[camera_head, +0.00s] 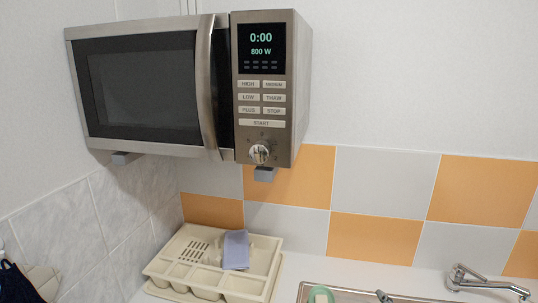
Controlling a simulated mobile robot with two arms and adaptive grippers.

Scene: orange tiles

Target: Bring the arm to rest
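Neither of my grippers shows clearly in the head view, and no arm can be made out reaching in from the left or the right. A steel microwave (188,88) hangs on the wall at the upper left. Its door is shut, and its display (261,48) reads 0:00 and 800 W.
A cream dish rack (195,274) with a blue-grey item (236,250) in it stands below the microwave. A sink (345,296) with a tap (482,281) is at the lower right, a green item (320,294) at its left end. A dark item (16,285) is at the lower left.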

